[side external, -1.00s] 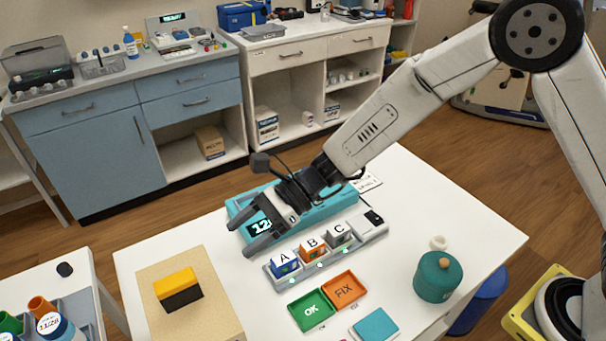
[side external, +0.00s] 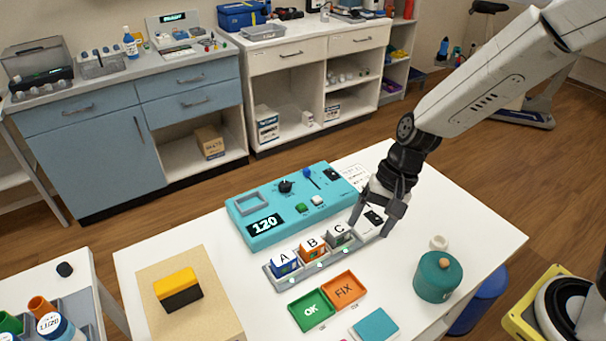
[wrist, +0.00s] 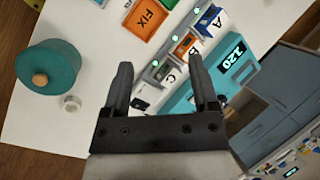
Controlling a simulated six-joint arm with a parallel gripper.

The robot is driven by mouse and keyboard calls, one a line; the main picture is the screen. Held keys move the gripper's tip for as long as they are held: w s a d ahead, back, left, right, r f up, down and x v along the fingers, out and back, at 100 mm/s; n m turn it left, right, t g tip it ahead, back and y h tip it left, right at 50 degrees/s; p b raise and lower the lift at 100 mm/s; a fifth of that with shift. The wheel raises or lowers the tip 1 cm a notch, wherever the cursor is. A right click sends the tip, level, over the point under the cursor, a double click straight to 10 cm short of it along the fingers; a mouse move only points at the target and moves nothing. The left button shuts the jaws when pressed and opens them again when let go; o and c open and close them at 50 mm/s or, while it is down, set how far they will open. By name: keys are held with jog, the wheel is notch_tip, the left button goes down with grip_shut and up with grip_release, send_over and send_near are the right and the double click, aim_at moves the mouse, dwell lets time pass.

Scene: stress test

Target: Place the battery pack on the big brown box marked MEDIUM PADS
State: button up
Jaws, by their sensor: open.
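No label here names a battery pack. Blocks A (side external: 284,264), B (side external: 312,249) and C (side external: 338,236) sit in a grey rack (side external: 301,278) on the white table; a yellow-and-black block (side external: 178,289) lies on a tan mat at left. I cannot tell which is the pack. A brown box (side external: 209,142) is in the open bay of the blue cabinet; its marking is unreadable. My gripper (side external: 372,222) is open and empty, fingers down over the rack's right end, beyond C. In the wrist view, the open fingers (wrist: 161,68) show beside C (wrist: 171,77).
A teal device (side external: 240,230) reading 120 stands behind the rack. Green OK (side external: 311,311) and orange FIX (side external: 344,290) trays lie in front. A teal pot (side external: 438,277) with a small white piece (side external: 438,243) beside it stands at right. Floor separates the table from the cabinets.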

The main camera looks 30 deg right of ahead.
jog(key=s+d+n+t+h, duration=0.1)
jog(key=d+n, duration=0.1)
jog(key=d, duration=0.2)
jog(key=s+d+n+h, duration=0.2)
jog(key=d+n, duration=0.1)
jog(key=d, duration=0.1)
jog(key=s+d+r+n+t+h, duration=0.1)
jog(key=d+n, duration=0.2)
jog(key=d, duration=0.2)
jog(key=shift+s+t+h, duration=0.25)
jog(key=shift+t+h, duration=0.05)
jog(key=shift+h, duration=0.1)
jog(key=shift+a+r, duration=0.1)
